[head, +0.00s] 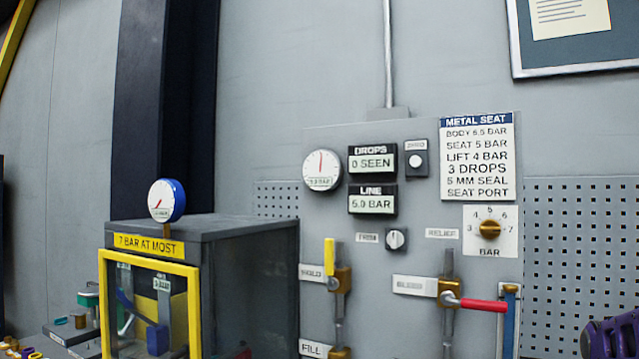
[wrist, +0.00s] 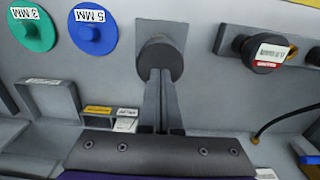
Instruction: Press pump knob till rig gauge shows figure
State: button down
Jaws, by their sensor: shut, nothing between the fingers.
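The blue-rimmed gauge (head: 166,201) stands on top of the grey rig box (head: 260,270), above a yellow label reading "7 BAR AT MOST". Its red needle points to the lower left; its figures are too small to read. In the wrist view a dark round knob (wrist: 160,60) sits in front of a grey plate, probably the pump knob. My gripper (wrist: 160,80) is shut and empty, its fingertips lined up with this knob. I cannot tell whether they touch it. My gripper's fingers do not show in the head view.
The wall panel holds a white dial (head: 322,170), a "5.0 BAR" line display (head: 372,200), a brass regulator knob (head: 489,229) and a red-handled valve (head: 475,304). Green (wrist: 32,30) and blue (wrist: 93,33) discs and a dark, labelled cylinder (wrist: 264,54) flank my gripper.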

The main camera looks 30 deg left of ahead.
jog(key=shift+f, duration=0.1)
jog(key=shift+f+b, duration=2.15)
jog(key=shift+f, duration=1.15)
jog(key=shift+r+p, duration=2.9)
jog(key=shift+r, duration=0.55)
jog(key=shift+r, duration=2.45)
